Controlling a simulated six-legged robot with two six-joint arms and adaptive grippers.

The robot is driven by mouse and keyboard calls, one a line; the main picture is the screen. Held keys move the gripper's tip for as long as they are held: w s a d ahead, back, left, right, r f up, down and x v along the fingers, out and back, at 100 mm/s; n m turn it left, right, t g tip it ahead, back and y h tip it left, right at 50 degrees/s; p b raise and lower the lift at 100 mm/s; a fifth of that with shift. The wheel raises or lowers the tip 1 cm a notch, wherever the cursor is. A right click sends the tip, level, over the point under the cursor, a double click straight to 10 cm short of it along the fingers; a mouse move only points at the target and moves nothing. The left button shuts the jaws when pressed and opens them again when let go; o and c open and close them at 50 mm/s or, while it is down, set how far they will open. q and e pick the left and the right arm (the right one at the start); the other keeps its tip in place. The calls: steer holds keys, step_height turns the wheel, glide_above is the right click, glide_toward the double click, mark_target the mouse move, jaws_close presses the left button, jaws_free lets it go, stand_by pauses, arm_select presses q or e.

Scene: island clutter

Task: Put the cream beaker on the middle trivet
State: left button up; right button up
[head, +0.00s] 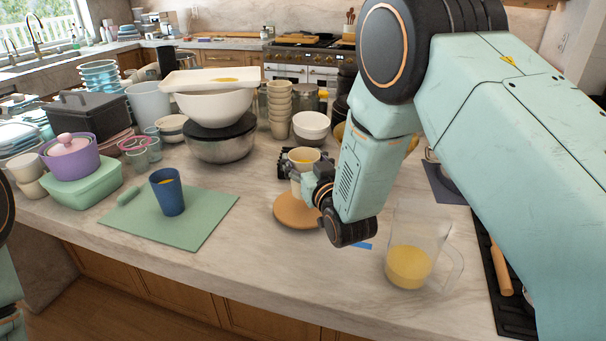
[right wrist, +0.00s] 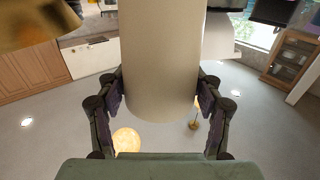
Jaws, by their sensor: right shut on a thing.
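The cream beaker (head: 306,155) is upright, with something yellow inside, at the back edge of a round wooden trivet (head: 293,213). My right gripper (head: 303,171) is shut around its sides. The beaker's lower part overlaps the trivet in the head view; I cannot tell whether it touches it or hangs just above. In the right wrist view the beaker (right wrist: 160,65) fills the middle between the two fingers (right wrist: 160,108). My arm hides part of the counter to the right of the trivet. My left gripper is not in view; only bits of that arm show at the left edge.
A blue cup (head: 168,194) stands on a green mat (head: 205,222) to the left. A clear jug (head: 409,266) with yellow liquid stands front right. A dark mat (head: 441,187) lies behind my arm. Bowls (head: 212,107) and stacked cream cups (head: 279,110) crowd the back.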

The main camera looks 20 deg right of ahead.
steer(key=f, duration=0.4)
steer(key=shift+w+d, duration=0.1)
steer(key=shift+w, duration=0.3)
steer(key=shift+s+r, duration=0.15)
steer(key=shift+s, duration=0.2)
steer(key=o, duration=0.9)
steer(key=shift+f, duration=0.2)
steer(key=o, duration=0.4)
steer(key=shift+w+f, duration=0.15)
steer(key=shift+w, duration=0.15)
steer(key=shift+o, duration=0.4)
steer(key=shift+s+r, duration=0.2)
steer(key=shift+s, duration=0.05)
steer(key=shift+w, duration=0.1)
